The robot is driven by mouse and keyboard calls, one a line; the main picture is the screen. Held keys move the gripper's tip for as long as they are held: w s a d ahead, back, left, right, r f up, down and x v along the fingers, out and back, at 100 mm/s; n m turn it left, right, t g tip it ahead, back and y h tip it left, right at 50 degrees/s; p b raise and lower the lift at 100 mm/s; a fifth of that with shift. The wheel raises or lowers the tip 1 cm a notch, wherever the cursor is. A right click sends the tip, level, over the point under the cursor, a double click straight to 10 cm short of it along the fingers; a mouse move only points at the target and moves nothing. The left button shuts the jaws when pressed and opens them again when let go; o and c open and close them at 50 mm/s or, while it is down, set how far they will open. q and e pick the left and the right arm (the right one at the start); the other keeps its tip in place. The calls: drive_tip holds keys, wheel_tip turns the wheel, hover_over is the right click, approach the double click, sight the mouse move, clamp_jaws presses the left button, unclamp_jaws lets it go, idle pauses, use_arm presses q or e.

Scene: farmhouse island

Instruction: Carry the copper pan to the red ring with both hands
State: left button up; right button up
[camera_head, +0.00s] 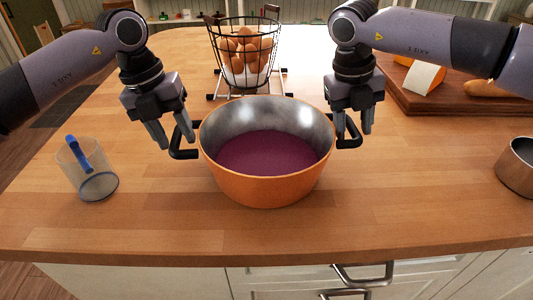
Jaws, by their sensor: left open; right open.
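The copper pan (262,188) stands upright on the wooden island top, with a dark purple filling inside and a black handle on each side. My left gripper (172,142) is open above and around the pan's left handle (183,153). My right gripper (353,130) is open at the right handle (350,141), with its fingers pointing down. I cannot tell whether the fingers touch the handles. I see no red ring in this view.
A wire basket of eggs (245,50) stands just behind the pan. A clear jug with a blue handle (88,170) is at the left. A cutting board (420,105) with cheese (424,77) is at the back right. A metal pot (517,168) stands at the right edge.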

use_arm(q)
drive_tip(key=shift+d+f, duration=0.15)
drive_tip(key=shift+f, duration=0.6)
use_arm(e)
drive_tip(key=shift+d+f, duration=0.15)
drive_tip(key=shift+f, duration=0.6)
use_arm(q)
clamp_jaws()
use_arm(e)
clamp_jaws()
use_arm(q)
drive_tip(key=shift+w+r, duration=0.1)
drive_tip(key=shift+r, duration=0.05)
use_arm(e)
drive_tip(key=shift+w+r, duration=0.1)
drive_tip(key=shift+r, duration=0.1)
